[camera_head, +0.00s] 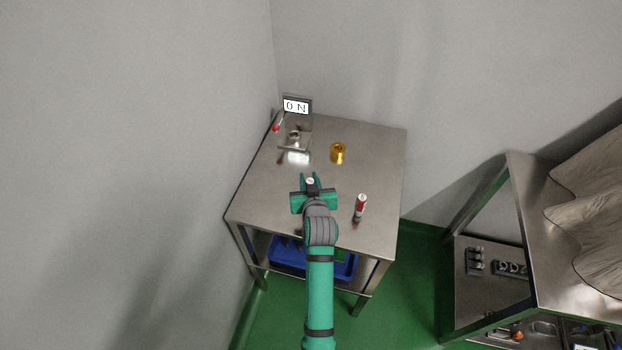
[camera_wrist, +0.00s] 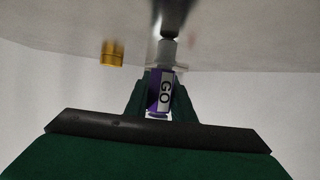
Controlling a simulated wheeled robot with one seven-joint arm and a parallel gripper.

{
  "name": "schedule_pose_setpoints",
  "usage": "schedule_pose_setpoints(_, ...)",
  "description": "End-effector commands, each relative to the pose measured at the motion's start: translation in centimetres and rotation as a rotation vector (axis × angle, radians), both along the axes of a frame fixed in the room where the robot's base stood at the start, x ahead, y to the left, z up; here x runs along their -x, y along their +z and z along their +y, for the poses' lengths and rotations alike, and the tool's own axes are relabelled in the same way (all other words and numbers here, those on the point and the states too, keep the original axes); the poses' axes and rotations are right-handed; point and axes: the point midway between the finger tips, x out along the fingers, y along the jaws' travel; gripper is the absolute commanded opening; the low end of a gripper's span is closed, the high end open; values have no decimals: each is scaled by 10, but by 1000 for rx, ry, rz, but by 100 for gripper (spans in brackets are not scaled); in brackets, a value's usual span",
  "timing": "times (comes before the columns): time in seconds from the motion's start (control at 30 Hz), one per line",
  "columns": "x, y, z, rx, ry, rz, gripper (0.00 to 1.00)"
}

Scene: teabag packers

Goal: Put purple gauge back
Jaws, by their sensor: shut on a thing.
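The purple gauge (camera_wrist: 153,93), with a white band marked "GO", is between the fingers of my gripper (camera_wrist: 161,97) in the wrist view. My gripper is shut on it. In the head view my gripper (camera_head: 311,184) is over the middle of the steel table (camera_head: 262,200), and only a pale end of the gauge (camera_head: 310,181) shows between the fingers. The height of the gauge above the table is hard to tell.
A metal device (camera_head: 299,127) with a "0 N" display stands at the back left. A gold cylinder (camera_head: 338,154) stands right of it. A red and white cylinder (camera_head: 361,207) stands right of my gripper. A blue bin (camera_head: 340,268) is below the tabletop.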

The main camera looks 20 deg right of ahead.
Motion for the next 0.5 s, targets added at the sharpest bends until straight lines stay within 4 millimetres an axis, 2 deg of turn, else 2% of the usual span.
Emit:
schedule_pose_setpoints(0.33,0,-3,1,0,2,0,0)
schedule_pose_setpoints(0.37,0,-2,1,0,2,0,29)
schedule_pose_setpoints(0.4,0,-2,1,0,2,0,39)
schedule_pose_setpoints(0.5,0,-2,2,0,2,0,41)
